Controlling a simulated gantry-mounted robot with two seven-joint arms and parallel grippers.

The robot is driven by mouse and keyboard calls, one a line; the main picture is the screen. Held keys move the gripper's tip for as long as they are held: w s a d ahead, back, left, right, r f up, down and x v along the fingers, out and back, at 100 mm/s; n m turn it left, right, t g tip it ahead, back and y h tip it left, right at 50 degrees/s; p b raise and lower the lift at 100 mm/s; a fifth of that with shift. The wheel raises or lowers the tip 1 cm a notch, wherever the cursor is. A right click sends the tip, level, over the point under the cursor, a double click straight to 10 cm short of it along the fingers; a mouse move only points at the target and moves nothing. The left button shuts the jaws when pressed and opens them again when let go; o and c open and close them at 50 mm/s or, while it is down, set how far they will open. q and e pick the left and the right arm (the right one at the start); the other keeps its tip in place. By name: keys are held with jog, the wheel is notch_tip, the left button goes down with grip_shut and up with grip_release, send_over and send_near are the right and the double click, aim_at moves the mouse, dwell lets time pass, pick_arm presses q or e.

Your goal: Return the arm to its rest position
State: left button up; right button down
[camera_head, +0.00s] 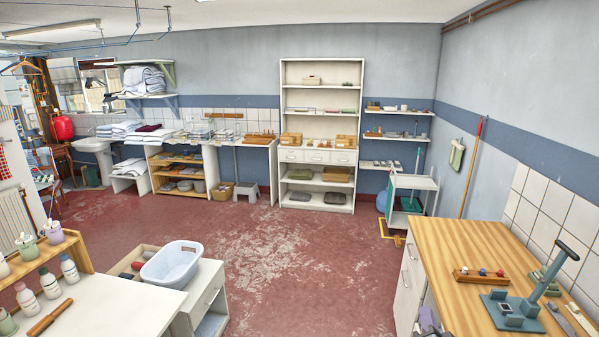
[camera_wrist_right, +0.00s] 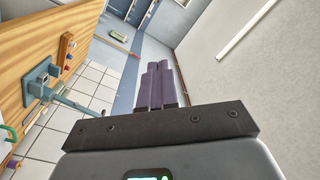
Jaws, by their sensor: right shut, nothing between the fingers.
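My right gripper (camera_head: 428,320) shows only as a small purple and grey part at the bottom edge of the head view, by the front of the wooden counter (camera_head: 455,248). In the right wrist view its purple fingers (camera_wrist_right: 158,84) are together with nothing between them. The wrist view is tilted, with the counter at its upper left, apart from the fingers. My left gripper is in neither view.
A blue press (camera_head: 524,300) with a raised lever and a wooden rack (camera_head: 481,276) stand on the counter. A tiled wall borders its right side. At left, a blue basin (camera_head: 172,264) sits on a white cabinet. The red floor (camera_head: 290,265) between is clear.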

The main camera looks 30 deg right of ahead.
jog(key=s+a+f+n+g+y, duration=0.25)
jog(key=s+a+f, duration=0.2)
jog(key=a, duration=0.35)
jog(key=s+a+f+n+g+y+p, duration=0.1)
jog(key=s+a+f+n+y, duration=0.25)
jog(key=a+f, duration=0.4)
jog(key=s+a+f+n+g+y, duration=0.2)
jog(key=s+a+f+n+y, duration=0.15)
jog(key=a, duration=0.65)
jog(key=s+a+n+g+y, duration=0.2)
jog(key=s+a+n+g, duration=0.3)
jog(key=n, duration=0.4)
jog(key=s+a, duration=0.1)
jog(key=s, duration=0.1)
jog(key=shift+s+a+f, duration=0.15)
jog(key=shift+s+f, duration=0.2)
jog(key=shift+n+y, duration=0.25)
